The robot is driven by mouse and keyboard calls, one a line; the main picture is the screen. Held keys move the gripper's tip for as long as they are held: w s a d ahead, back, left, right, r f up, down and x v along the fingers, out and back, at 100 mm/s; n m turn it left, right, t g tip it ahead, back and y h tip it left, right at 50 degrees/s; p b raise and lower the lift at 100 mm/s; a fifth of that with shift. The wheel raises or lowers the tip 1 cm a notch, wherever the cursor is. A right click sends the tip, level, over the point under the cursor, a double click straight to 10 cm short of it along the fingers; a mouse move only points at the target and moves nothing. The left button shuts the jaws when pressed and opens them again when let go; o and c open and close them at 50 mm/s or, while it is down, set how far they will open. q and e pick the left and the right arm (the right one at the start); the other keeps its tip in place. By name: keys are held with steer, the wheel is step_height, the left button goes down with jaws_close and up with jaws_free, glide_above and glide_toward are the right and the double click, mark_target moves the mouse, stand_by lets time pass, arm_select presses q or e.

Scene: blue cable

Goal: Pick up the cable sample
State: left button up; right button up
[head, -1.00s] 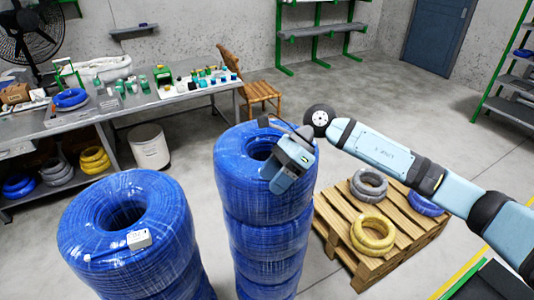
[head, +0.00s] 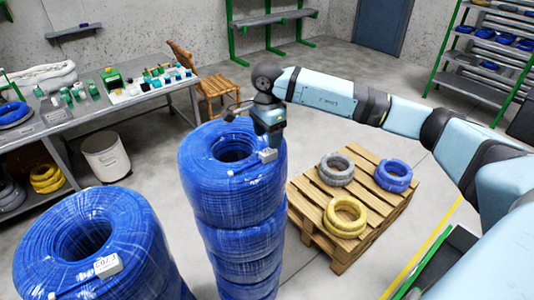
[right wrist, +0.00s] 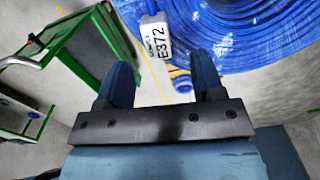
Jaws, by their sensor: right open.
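A tall stack of blue cable coils (head: 235,215) stands in front of me, wrapped in clear film. A small pale tag (head: 268,155) is on the right side of its top coil. In the right wrist view the tag (right wrist: 156,37) reads E372 and lies against the blue coil (right wrist: 240,32). My right gripper (head: 270,143) points down just above the tag. In the right wrist view its two fingers (right wrist: 161,72) are apart, with nothing clearly between them. I cannot tell a separate cable sample from the coil and tag. My left gripper is not in view.
A second blue coil stack (head: 95,245) with a white tag (head: 108,265) stands at the left. A wooden pallet (head: 345,235) at the right holds grey, yellow and blue coils. A workbench (head: 105,110) and white bin (head: 106,157) stand further back left.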

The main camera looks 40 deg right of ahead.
mark_target(267, 151)
steer(key=shift+s+f+p, duration=0.1)
steer(key=shift+f+p, duration=0.3)
steer(key=shift+f, duration=0.15)
step_height(267, 151, down, 4)
steer(key=shift+s+a+r+p, duration=0.1)
steer(key=shift+r+p, duration=0.05)
steer(key=shift+p, duration=0.6)
steer(key=shift+f, duration=0.4)
steer(key=shift+c, duration=0.4)
steer(key=c, duration=0.9)
